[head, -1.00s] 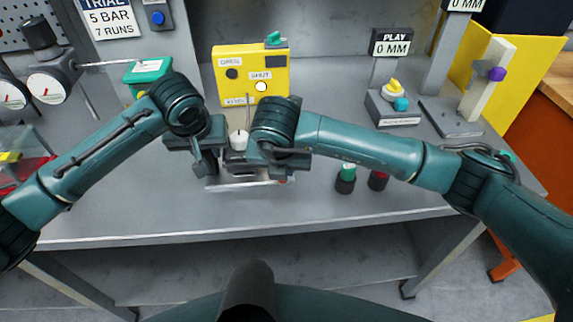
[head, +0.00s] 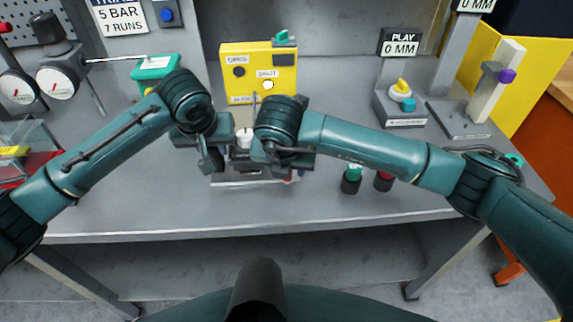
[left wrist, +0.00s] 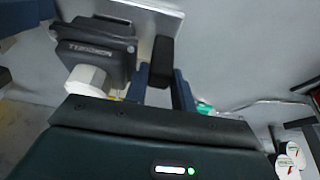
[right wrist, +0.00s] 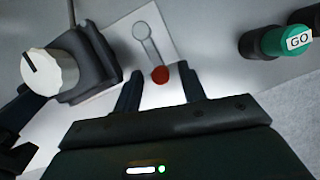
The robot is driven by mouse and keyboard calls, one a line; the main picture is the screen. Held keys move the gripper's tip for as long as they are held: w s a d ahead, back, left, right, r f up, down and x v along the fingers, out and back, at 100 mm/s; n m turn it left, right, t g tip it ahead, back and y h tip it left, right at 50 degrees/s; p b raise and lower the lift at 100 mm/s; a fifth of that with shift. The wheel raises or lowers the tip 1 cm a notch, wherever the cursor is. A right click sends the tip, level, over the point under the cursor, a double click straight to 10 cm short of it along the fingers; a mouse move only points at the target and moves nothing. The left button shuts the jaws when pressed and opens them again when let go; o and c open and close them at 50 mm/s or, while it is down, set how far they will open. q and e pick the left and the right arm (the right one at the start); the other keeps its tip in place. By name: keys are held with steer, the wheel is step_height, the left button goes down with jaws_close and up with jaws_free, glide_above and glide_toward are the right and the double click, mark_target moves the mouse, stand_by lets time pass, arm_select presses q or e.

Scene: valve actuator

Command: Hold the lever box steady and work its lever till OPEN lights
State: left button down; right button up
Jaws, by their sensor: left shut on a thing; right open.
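The lever box (head: 247,157) is a dark grey block with a white knob (head: 244,136), on a pale plate at the middle of the bench. It shows in the left wrist view (left wrist: 95,52) and partly in the right wrist view (right wrist: 88,62). My left gripper (head: 213,155) is at its left side, shut on it; the contact is partly hidden. The lever is a grey bar with a red tip (right wrist: 160,74). My right gripper (right wrist: 162,90) is open, its fingers either side of the tip, apart from it. On the yellow panel (head: 285,62), the SHUT lamp (head: 267,85) glows white; the other lamp (head: 239,71) is dark.
A green button (head: 352,172) and a red button (head: 384,180) stand right of my right gripper. Gauges (head: 60,82) are at the left, a PLAY 0 MM display (head: 399,43) and knob box (head: 402,106) at the right. The bench front is clear.

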steer(key=v, duration=1.2)
steer(key=shift+s, duration=0.1)
steer(key=w+d+m+g, duration=0.1)
steer(key=w+m+g, duration=0.3)
steer(key=w+m, duration=0.15)
steer(key=shift+m+y, duration=0.25)
steer(key=shift+y, duration=0.25)
steer(key=f, duration=1.2)
steer(key=shift+s+d+f, duration=0.1)
steer(key=shift+s+f, duration=0.1)
steer(key=shift+f, duration=0.05)
steer(key=shift+c, duration=0.3)
jaws_close()
